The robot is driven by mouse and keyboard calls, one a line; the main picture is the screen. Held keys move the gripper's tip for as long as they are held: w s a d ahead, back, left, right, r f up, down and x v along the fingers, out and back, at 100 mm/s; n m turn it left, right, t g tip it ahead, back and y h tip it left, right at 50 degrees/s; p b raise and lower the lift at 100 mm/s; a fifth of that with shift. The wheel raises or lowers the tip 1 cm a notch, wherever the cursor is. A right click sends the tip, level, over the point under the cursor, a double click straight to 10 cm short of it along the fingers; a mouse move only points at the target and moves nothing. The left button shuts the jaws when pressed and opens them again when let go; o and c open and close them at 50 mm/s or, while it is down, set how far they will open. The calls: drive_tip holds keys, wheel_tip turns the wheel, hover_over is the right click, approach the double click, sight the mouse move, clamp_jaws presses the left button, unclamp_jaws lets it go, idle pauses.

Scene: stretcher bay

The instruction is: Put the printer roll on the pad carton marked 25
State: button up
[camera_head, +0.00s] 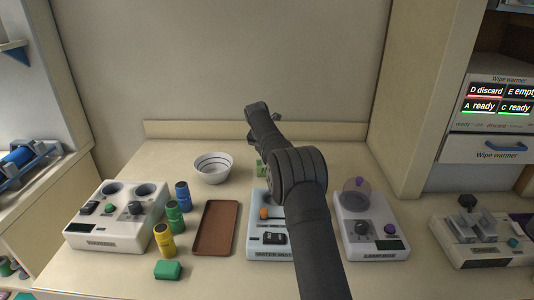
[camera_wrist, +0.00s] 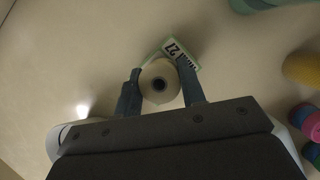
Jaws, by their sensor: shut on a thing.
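In the wrist view, my gripper (camera_wrist: 159,68) is shut on a white printer roll (camera_wrist: 149,76), seen end-on with its dark core hole between the two fingers. Just beyond the roll is a small green-edged carton (camera_wrist: 181,48) with a white label that appears to read 27; the roll hides part of it. I cannot tell whether roll and carton touch. I cannot make out a mark 25 anywhere. In the head view, a small green thing (camera_head: 260,169) shows beside my arm on the bench. My arm hides the roll there.
A white bowl (camera_head: 212,168) stands at the back left. A brown tray (camera_head: 215,228) lies at the front middle, with blue, green and yellow cylinders (camera_head: 174,217) left of it. White devices stand left (camera_head: 110,235) and right (camera_head: 372,245). The back right of the bench looks clear.

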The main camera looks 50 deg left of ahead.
drive_tip(key=o, duration=1)
drive_tip(key=shift+f, duration=0.15)
drive_tip(key=shift+r, duration=0.5)
drive_tip(key=v, duration=1.1)
drive_tip(key=shift+r, duration=0.2)
drive_tip(key=shift+s, duration=0.15)
drive_tip(key=x, duration=1.2)
drive_tip(key=shift+d+f, duration=0.1)
drive_tip(key=shift+f, duration=0.3)
wheel_tip(320, 180, up, 3)
drive_tip(key=shift+r, duration=0.7)
